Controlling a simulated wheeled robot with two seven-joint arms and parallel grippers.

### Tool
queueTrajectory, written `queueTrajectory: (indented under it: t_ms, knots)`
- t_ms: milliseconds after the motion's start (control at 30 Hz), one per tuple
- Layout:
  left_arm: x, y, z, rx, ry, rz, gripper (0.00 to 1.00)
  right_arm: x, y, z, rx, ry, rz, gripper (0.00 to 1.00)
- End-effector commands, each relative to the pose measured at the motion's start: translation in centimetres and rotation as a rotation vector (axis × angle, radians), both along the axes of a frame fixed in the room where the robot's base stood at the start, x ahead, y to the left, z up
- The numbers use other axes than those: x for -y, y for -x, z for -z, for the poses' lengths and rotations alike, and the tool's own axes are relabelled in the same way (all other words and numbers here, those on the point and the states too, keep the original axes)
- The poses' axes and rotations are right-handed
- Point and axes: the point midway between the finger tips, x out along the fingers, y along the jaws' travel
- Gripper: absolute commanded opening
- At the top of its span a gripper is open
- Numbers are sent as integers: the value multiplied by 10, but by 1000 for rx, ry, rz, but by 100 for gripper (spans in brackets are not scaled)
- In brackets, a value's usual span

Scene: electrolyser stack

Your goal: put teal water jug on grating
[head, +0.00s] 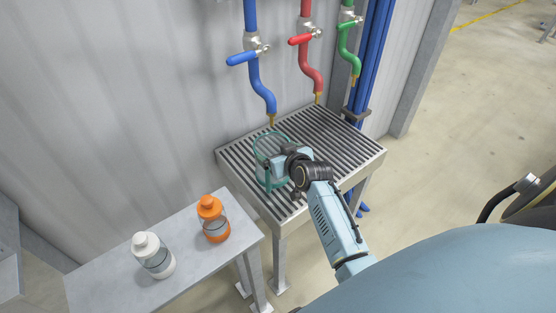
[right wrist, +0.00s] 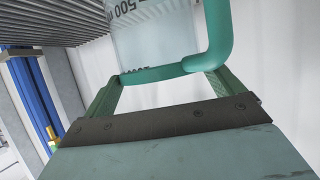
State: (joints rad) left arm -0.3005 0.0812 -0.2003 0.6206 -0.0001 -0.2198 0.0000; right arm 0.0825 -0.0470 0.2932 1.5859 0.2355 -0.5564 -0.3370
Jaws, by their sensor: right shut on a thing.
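The teal water jug (head: 262,178) is clear with a teal rim and handle, and it is over the left part of the grating (head: 338,142) in the head view. I cannot tell whether its base touches the slats. My right gripper (head: 276,160) is shut on the jug and partly hides it. In the right wrist view the jug's clear wall (right wrist: 155,38) has printed marks, and its teal handle (right wrist: 218,45) runs down between the gripper's fingers. My left gripper is not in view.
Blue (head: 262,88), red (head: 311,72) and green (head: 353,50) tap pipes hang above the grating's back. A grey bench (head: 188,270) at front left bears a white bottle (head: 153,256) and an orange bottle (head: 213,220). The grating's right side is clear.

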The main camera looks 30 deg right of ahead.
Motion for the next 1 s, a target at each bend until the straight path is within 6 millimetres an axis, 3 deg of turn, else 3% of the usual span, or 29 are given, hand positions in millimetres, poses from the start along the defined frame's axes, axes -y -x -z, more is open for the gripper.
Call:
queueTrajectory:
  t_ms: [133,500,533,867,1000]
  knots:
    - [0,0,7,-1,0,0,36,1,0,22,-1,1,0,54]
    - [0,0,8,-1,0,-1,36,1,0,25,1,2,0,53]
    - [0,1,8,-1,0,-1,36,1,0,25,0,1,0,97]
    - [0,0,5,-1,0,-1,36,0,1,20,-1,0,1,100]
    - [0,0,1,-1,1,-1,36,-1,16,14,-2,2,0,100]
